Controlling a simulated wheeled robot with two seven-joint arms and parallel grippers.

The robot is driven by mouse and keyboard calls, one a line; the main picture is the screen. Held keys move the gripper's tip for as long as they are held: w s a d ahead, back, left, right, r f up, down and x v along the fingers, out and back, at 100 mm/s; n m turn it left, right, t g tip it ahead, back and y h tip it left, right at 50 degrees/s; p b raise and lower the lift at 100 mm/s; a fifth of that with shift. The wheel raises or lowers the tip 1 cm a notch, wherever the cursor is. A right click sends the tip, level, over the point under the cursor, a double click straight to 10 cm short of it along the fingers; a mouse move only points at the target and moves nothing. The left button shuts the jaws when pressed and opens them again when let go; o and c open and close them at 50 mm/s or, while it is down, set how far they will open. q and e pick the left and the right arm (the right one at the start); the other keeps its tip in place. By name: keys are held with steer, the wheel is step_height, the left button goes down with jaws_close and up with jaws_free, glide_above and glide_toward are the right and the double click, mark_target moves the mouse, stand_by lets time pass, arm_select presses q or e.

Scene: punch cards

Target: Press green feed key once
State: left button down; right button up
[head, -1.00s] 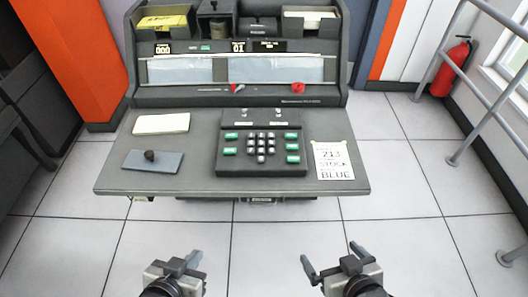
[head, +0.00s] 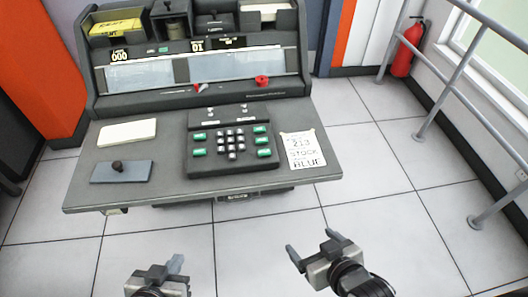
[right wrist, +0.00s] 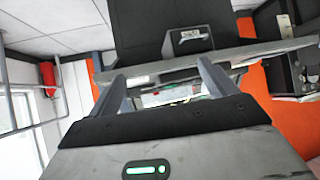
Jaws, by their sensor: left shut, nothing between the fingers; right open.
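A dark keypad unit (head: 232,165) lies on the console's desk in the head view. It has several green keys in a left column (head: 198,152) and a right column (head: 262,141), around pale grey number keys (head: 232,144). The key labels are too small to read, so I cannot tell which is the feed key. My left gripper (head: 174,264) is shut and empty, in front of the desk at the bottom. My right gripper (head: 312,245) is open and empty, in front of the desk to the right. In the right wrist view its fingers (right wrist: 160,78) stand apart, with the desk edge beyond.
The desk (head: 90,195) also bears a paper pad (head: 128,132), a blue-grey plate with a black knob (head: 122,171) and a note reading "213 STOCK BLUE" (head: 303,150). A metal railing (head: 455,90) and a fire extinguisher (head: 407,48) are at right. The floor before the desk is clear.

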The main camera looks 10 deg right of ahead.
jaws_close()
stand_by(1.4)
